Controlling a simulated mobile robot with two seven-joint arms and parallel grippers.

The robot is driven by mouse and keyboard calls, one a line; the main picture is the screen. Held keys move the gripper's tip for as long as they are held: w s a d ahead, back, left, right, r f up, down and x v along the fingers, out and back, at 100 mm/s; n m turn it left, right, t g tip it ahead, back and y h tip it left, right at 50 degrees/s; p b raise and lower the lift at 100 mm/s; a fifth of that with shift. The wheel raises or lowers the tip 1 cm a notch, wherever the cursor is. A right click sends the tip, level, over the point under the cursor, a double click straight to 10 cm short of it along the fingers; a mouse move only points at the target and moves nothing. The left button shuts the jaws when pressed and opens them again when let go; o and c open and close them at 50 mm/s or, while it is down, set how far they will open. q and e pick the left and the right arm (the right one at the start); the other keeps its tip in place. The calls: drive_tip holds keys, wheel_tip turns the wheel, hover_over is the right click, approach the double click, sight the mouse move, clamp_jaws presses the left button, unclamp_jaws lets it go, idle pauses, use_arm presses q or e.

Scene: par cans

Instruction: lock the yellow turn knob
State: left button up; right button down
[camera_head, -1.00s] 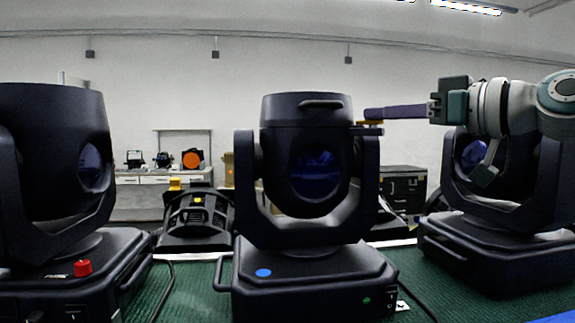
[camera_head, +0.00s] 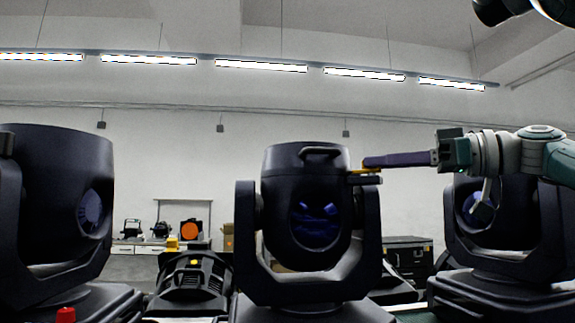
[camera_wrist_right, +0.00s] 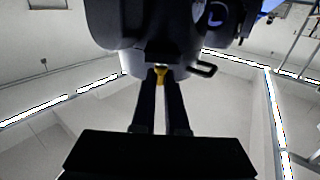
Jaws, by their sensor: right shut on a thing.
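The yellow turn knob (camera_head: 366,171) sits at the top of the right yoke arm of the middle black moving-head light (camera_head: 310,190). My right gripper (camera_head: 372,162) reaches in from the right, with its long fingers at the knob. In the right wrist view the yellow knob (camera_wrist_right: 160,75) shows between the tips of the two dark fingers (camera_wrist_right: 160,85), which are shut on it. The knob's exact turn angle cannot be made out. My left gripper does not show in any view.
Similar black lights stand at the left (camera_head: 60,190) and at the right (camera_head: 505,220), the right one behind and below my right arm. A smaller light (camera_head: 190,280) stands farther back, and a dark case (camera_head: 408,258) is behind.

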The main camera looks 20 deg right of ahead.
drive_tip(key=shift+a, duration=0.1)
idle(0.3)
drive_tip(key=c, duration=1.2)
unclamp_jaws()
drive_tip(key=b+v, duration=0.2)
drive_tip(key=v, duration=0.8)
